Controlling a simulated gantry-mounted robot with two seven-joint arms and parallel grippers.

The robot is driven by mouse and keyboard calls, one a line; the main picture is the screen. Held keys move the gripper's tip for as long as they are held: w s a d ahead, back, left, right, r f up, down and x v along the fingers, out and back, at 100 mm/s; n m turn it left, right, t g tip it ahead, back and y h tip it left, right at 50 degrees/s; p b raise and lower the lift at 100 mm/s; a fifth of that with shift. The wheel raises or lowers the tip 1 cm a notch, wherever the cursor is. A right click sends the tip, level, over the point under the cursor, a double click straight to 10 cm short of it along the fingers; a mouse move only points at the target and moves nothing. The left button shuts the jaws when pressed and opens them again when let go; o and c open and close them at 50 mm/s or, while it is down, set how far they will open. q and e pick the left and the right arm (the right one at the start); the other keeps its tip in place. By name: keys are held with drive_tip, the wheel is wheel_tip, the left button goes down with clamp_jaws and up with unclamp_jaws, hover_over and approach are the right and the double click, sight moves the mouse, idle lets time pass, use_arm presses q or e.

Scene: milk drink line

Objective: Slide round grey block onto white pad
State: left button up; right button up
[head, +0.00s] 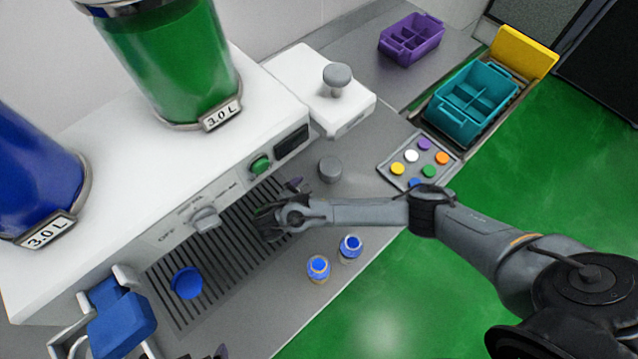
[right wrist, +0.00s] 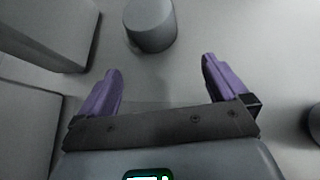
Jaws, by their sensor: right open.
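The round grey block (head: 330,169) stands upright on the grey counter, right of the slotted drain grate. It also shows in the right wrist view (right wrist: 150,24), at the top, beyond and between my fingertips. My right gripper (head: 281,207) is low over the grate's right part, left of and nearer than the block. In the right wrist view its purple fingers (right wrist: 161,66) are open and empty, apart from the block. A white slab (head: 318,92) with a grey knob stands behind the block; I cannot tell whether it is the pad. Only a dark, purple-tipped bit of my left gripper (head: 221,352) shows at the bottom edge.
Two blue-capped bottles (head: 318,269) stand near the counter's front edge. A blue cup (head: 187,283) is on the grate (head: 235,245). A button panel (head: 440,168) lies right of the block. The white dispenser (head: 110,165) rises behind the grate. Teal (head: 468,135) and purple (head: 411,57) bins are farther back.

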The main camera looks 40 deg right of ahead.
drive_tip(key=h+b, duration=0.1)
drive_tip(key=h, duration=0.1)
approach(332, 165)
drive_tip(key=d+f, duration=0.2)
drive_tip(key=shift+w+d+f+n, duration=0.3)
drive_tip(key=shift+w+f+n, duration=0.1)
drive_tip(key=shift+w+d+f+b, duration=0.15)
drive_tip(key=shift+d+f+b, duration=0.15)
drive_tip(key=shift+d+b, duration=0.35)
use_arm(q)
wheel_tip(332, 165, down, 6)
drive_tip(key=b, duration=0.3)
use_arm(e)
drive_tip(key=x, duration=0.3)
drive_tip(key=shift+w+d, duration=0.15)
drive_tip(key=shift+d, duration=0.2)
use_arm(q)
drive_tip(key=shift+r, duration=0.1)
use_arm(e)
drive_tip(key=shift+x, duration=0.95)
drive_tip(key=c, duration=1.1)
drive_tip(key=shift+w+d, duration=0.2)
